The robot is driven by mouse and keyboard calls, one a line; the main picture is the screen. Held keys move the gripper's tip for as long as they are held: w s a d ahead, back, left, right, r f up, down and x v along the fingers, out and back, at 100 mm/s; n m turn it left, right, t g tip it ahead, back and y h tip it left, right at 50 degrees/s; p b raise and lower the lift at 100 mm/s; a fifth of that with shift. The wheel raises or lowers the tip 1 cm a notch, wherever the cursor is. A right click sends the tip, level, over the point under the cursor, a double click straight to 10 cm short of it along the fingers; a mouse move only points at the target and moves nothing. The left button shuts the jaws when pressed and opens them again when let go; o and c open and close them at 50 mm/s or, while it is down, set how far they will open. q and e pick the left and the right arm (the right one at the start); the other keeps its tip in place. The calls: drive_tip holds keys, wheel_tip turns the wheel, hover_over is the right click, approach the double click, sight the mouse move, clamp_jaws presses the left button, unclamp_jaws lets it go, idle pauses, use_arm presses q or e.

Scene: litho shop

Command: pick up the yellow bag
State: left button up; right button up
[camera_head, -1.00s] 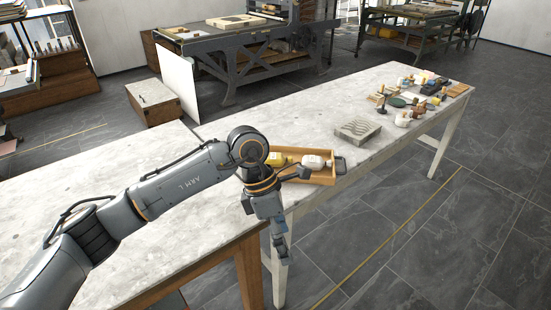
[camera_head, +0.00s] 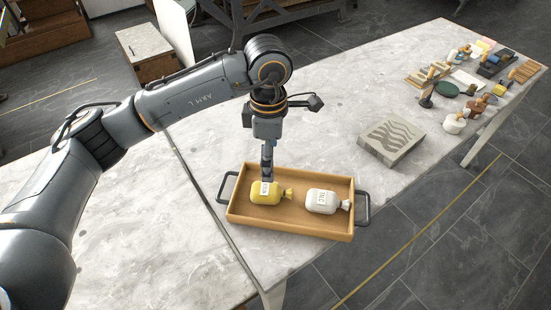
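The yellow bag (camera_head: 262,196), with a white label and a tied neck, lies on its side in the left part of a wooden tray (camera_head: 290,226). My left gripper (camera_head: 267,176) points down over the bag, its fingertips at or just above the bag's top. The fingers look narrow from this angle, and whether they are open, or touching the bag, cannot be told. A white bag (camera_head: 322,201) with a label lies in the right part of the tray. My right gripper is not in view.
The tray has dark handles at both ends and sits near the table's front edge. A grey carved block (camera_head: 391,142) lies to its right. Several bottles, tools and small items, including a green disc (camera_head: 446,90), crowd the table's far right. The marble tabletop (camera_head: 330,110) behind the tray is clear.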

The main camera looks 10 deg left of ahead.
use_arm(q)
hover_over(267, 188)
drive_tip(key=s, duration=0.1)
drive_tip(key=f, duration=0.3)
drive_tip(key=d+f+p, duration=0.1)
drive_tip(key=f, duration=0.1)
drive_tip(key=shift+s+f, duration=0.2)
drive_tip(key=shift+f, duration=0.05)
drive_tip(key=shift+w+f, duration=0.25)
drive_tip(key=shift+f, duration=0.85)
drive_tip(key=shift+w+a+f, duration=0.1)
drive_tip(key=shift+a+f, duration=0.1)
drive_tip(key=shift+f, duration=0.35)
drive_tip(key=f, duration=0.1)
drive_tip(key=f+p, duration=0.1)
drive_tip(key=f, duration=0.1)
drive_tip(key=shift+w+a+f, duration=0.25)
drive_tip(key=shift+a, duration=0.1)
drive_tip(key=shift+f+p, duration=0.3)
drive_tip(key=shift+f, duration=0.15)
drive_tip(key=c, duration=1)
drive_tip(key=shift+c, duration=1.4)
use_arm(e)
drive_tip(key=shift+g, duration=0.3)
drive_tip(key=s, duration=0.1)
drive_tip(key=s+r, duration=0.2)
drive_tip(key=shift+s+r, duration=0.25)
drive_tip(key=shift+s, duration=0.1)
